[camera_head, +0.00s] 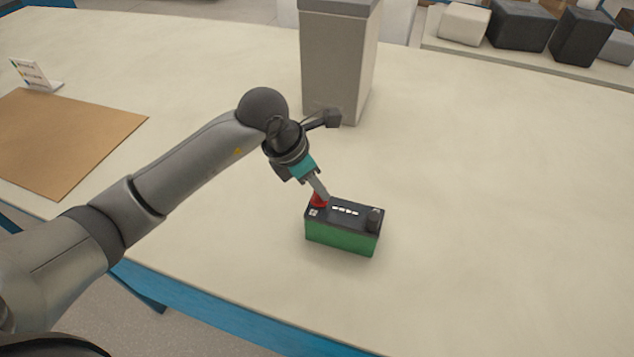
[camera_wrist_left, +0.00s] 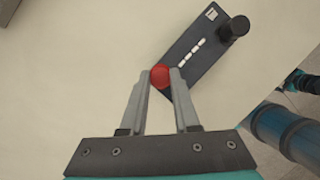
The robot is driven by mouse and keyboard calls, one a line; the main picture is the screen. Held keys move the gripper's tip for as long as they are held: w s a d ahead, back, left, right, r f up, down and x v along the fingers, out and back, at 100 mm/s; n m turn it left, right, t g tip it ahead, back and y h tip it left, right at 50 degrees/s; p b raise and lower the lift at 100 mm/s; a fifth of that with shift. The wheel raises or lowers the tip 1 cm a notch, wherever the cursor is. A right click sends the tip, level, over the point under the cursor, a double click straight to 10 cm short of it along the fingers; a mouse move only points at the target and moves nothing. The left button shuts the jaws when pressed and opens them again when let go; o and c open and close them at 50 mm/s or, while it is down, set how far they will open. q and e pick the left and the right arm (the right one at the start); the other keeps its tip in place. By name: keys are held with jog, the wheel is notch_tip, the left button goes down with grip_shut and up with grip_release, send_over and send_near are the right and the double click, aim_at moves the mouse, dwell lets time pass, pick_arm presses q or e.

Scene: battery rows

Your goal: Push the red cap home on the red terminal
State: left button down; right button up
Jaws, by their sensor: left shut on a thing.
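The green battery (camera_head: 340,238) with a dark top stands upright on the pale table in the head view. In the left wrist view its dark top (camera_wrist_left: 203,50) runs diagonally. My left gripper (camera_head: 321,195) is shut on the red cap (camera_head: 318,202), at the battery's left end. The cap sits between the fingertips in the left wrist view (camera_wrist_left: 160,76). The red terminal is hidden under the cap, and I cannot tell how far down the cap is. A black cap (camera_head: 374,218) stands on the battery's other end. My right gripper is not in view.
A tall grey bin (camera_head: 337,60) stands behind my left gripper. A brown mat (camera_head: 60,140) and a small sign card (camera_head: 32,73) lie at the left. Dark and pale blocks (camera_head: 522,25) stand at the back right. The table right of the battery is clear.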

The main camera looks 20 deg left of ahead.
pick_arm(q)
jog(key=shift+f, duration=0.15)
jog(key=c, duration=0.6)
grip_release()
jog(key=shift+o, duration=0.4)
jog(key=o, duration=0.4)
jog(key=shift+o, duration=0.2)
jog(key=shift+r, duration=0.2)
jog(key=shift+r+p, duration=2.5)
jog(key=shift+r, duration=0.85)
